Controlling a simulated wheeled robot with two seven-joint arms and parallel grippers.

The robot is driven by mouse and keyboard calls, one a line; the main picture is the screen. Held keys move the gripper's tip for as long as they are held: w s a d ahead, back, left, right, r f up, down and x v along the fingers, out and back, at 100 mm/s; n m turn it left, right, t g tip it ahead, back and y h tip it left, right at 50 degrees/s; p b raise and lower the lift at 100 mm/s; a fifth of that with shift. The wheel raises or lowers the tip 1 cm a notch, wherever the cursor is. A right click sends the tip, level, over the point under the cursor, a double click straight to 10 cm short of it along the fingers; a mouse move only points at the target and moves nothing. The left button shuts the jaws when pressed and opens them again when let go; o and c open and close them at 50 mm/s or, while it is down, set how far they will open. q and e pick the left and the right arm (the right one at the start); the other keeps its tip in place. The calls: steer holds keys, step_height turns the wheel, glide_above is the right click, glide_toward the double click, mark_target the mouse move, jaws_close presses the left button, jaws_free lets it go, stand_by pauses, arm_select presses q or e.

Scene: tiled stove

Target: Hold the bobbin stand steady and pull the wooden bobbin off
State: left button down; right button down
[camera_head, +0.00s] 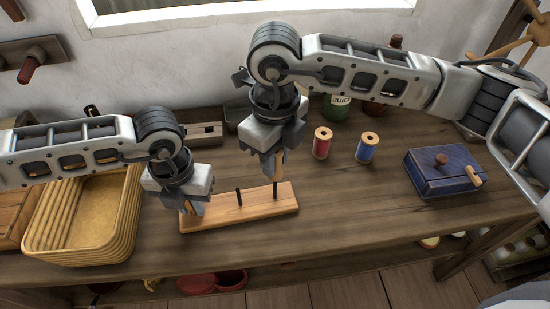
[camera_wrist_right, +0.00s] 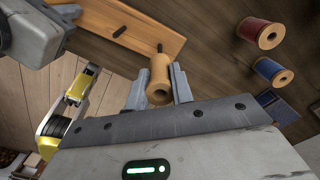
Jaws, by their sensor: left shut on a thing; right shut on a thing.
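The bobbin stand (camera_head: 258,208) is a light wooden bar with dark upright pegs on the table's front part; it also shows in the right wrist view (camera_wrist_right: 155,24). My left gripper (camera_head: 191,208) is shut on the stand's left end. My right gripper (camera_head: 272,165) is above the stand's right part, shut on the wooden bobbin (camera_head: 281,165). In the right wrist view the pale bobbin (camera_wrist_right: 159,74) sits between both fingers. The right peg (camera_head: 276,188) shows below the bobbin; I cannot tell whether its tip is still inside.
A red spool (camera_head: 322,144) and a blue spool (camera_head: 367,147) stand to the right of the stand. A blue box (camera_head: 444,172) is further right, a green jar (camera_head: 336,108) behind. A yellow basket (camera_head: 83,222) is at the left. The table between stand and blue box is clear.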

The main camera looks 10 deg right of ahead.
steer(key=shift+r, duration=0.35)
steer(key=shift+r, duration=0.1)
arm_select(q)
steer(key=c, duration=1.2)
jaws_free()
arm_select(e)
step_height(320, 180, up, 4)
steer(key=shift+f, duration=0.1)
